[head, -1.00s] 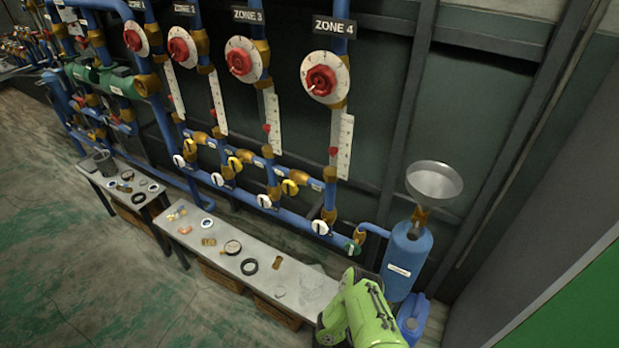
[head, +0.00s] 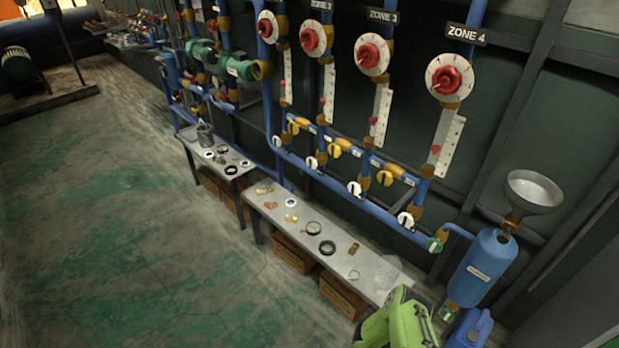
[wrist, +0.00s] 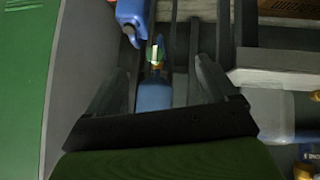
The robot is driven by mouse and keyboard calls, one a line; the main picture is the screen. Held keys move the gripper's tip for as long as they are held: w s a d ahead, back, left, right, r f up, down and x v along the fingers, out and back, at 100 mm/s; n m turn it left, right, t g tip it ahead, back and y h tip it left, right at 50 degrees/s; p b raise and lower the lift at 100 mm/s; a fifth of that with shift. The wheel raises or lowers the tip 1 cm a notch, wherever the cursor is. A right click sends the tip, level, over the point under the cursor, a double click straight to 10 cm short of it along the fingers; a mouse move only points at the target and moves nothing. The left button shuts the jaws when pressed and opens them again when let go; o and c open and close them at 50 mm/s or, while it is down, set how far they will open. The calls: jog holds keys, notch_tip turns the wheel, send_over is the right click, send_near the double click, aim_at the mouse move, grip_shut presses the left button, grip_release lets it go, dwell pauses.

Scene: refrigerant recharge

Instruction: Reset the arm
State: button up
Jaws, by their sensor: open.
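My gripper (wrist: 157,92) is open and empty in the wrist view, with its two dark fingers spread apart. Between and beyond the fingers are a blue cylinder (wrist: 154,96) with a green and brass valve and a blue jug (wrist: 133,12). In the head view my green arm shows at the bottom, right of centre, in front of the low bench; my gripper is not visible there. The blue tank (head: 481,268) with a metal funnel (head: 534,191) above it stands to the right of my arm. The blue jug (head: 470,328) is on the floor beside it.
Low grey benches (head: 262,200) hold rings, gauges and small fittings, with cardboard boxes (head: 343,295) beneath. Blue pipes with red zone dials (head: 447,80) and valves line the wall. The floor (head: 150,220) at left is open.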

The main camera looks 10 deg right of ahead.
jog(key=w+d+r+p, duration=0.2)
jog(key=w+r, duration=1.1)
jog(key=r, duration=0.3)
jog(key=w+a+r+n+y+p, duration=0.1)
jog(key=w+a+r, duration=0.1)
jog(key=r, duration=1)
jog(key=w+a+r+y+p, duration=0.1)
jog(key=w+a+r, duration=0.1)
jog(key=r, duration=1)
jog(key=s+a+r+n+y, duration=0.1)
jog(key=s+a+r, duration=0.2)
jog(key=r, duration=0.3)
jog(key=s+a+r+n+t+y+p, duration=0.1)
jog(key=s+a+r, duration=0.2)
jog(key=r, duration=0.4)
jog(key=s+a+r+n+y, duration=0.1)
jog(key=s+a+r, duration=0.25)
jog(key=r, duration=0.25)
jog(key=s+a+r+n+y+p, duration=0.1)
jog(key=s+a+r, duration=0.3)
jog(key=s, duration=0.6)
jog(key=s+a+r+n+y+p, duration=0.1)
jog(key=s+a+r+n+y, duration=0.1)
jog(key=s, duration=0.9)
jog(key=shift+s+a+r+n, duration=0.15)
jog(key=shift+a+r+n, duration=0.75)
jog(key=shift+a+n, duration=0.3)
